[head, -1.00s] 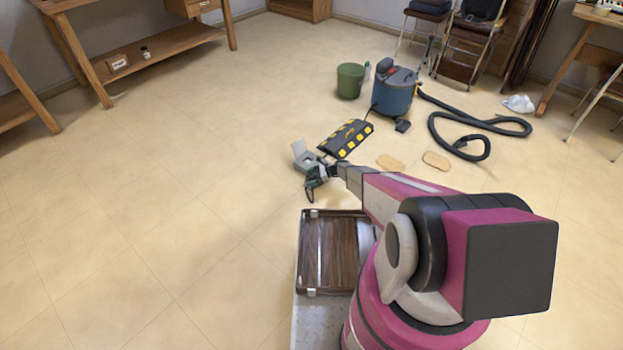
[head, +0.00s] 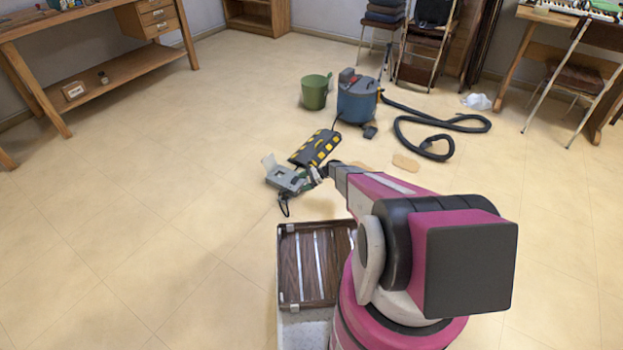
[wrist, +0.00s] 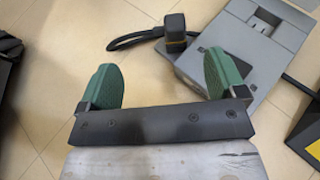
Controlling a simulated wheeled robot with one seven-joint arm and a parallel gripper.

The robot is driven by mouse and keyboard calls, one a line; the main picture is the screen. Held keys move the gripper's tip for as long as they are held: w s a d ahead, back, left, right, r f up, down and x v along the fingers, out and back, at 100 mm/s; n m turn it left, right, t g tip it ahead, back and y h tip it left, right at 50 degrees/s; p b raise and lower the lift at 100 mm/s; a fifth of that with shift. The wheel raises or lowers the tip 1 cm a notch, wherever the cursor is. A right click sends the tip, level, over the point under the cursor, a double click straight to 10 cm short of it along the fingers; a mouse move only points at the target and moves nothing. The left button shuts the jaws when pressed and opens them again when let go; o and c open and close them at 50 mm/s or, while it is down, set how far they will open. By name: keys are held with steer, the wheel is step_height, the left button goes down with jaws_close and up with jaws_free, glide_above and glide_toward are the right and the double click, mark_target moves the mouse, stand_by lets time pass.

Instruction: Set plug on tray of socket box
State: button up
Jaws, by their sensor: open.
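The socket box (head: 285,180) is grey, with a raised lid, and sits on the floor ahead of my arm. In the wrist view the box (wrist: 262,45) fills the upper right. The plug (wrist: 176,28) is black with a yellow band; it stands at the box tray's (wrist: 190,68) left edge, its cord curving left. Whether it rests fully on the tray is unclear. My gripper (wrist: 160,78) is open and empty, its green fingers apart from the plug. In the head view my gripper (head: 314,176) is at the box's right side.
A black-and-yellow cable ramp (head: 315,148) lies behind the box. A blue vacuum (head: 357,100) with a black hose (head: 425,130) and a green bucket (head: 315,93) stand further back. The floor to the left is clear.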

steer(key=s+d+r+n+h, duration=0.4)
steer(key=s+r, duration=0.7)
steer(key=r, duration=0.3)
steer(key=s+d+r+n+t+h, duration=0.1)
steer(key=s+d+r+n+h, duration=0.3)
steer(key=s+r, duration=0.7)
steer(key=s+d+r+n+t+h, duration=0.1)
steer(key=s+d+r+n+h, duration=0.3)
steer(key=r, duration=1.4)
steer(key=s+n+h, duration=0.1)
steer(key=s+n, duration=0.3)
steer(key=s, duration=0.3)
steer(key=shift+s+r, duration=0.15)
steer(key=shift+s, duration=0.05)
